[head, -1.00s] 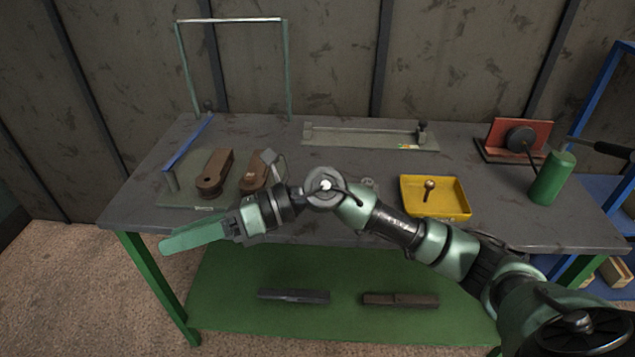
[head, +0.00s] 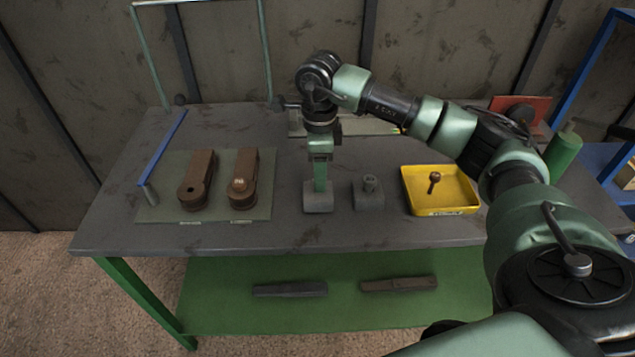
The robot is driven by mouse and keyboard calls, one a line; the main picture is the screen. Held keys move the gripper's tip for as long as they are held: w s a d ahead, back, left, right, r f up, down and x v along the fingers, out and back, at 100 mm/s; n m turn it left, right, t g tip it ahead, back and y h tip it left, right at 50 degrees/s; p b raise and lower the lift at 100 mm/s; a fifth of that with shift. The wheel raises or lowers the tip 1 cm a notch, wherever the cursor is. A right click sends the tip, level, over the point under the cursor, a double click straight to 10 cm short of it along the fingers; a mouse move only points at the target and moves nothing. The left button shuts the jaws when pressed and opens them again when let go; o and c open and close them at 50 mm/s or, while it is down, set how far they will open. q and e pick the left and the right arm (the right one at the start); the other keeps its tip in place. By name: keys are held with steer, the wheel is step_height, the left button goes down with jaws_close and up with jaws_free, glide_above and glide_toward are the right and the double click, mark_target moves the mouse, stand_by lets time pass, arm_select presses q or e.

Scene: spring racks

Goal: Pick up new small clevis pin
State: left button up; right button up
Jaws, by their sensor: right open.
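My right gripper (head: 319,187) points straight down over the left of two small grey blocks (head: 317,204) on the table. Its green fingers are seen edge-on, with the tips at the top of that block. Any pin in this block is hidden by the gripper. The right grey block (head: 368,201) stands just beside it and holds a short, thick grey pin (head: 370,183) upright. I cannot tell from the view which pin is the new small one. A dark round-headed pin (head: 434,180) is in the yellow tray (head: 447,211). My left gripper is out of view.
Two brown clevis parts (head: 196,182) (head: 244,175) lie on a grey-green plate (head: 160,204) at left, near a blue bar (head: 163,148). A green cylinder (head: 564,153) stands at right. The table (head: 295,236) is clear in front of the blocks.

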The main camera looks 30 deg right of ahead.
steer(key=f, duration=0.2)
steer(key=shift+w+f+p, duration=0.25)
steer(key=shift+f+p, duration=0.05)
steer(key=shift+f, duration=0.55)
steer(key=c, duration=1)
jaws_close()
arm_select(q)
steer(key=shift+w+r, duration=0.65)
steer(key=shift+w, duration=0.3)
arm_select(e)
steer(key=shift+r, duration=0.15)
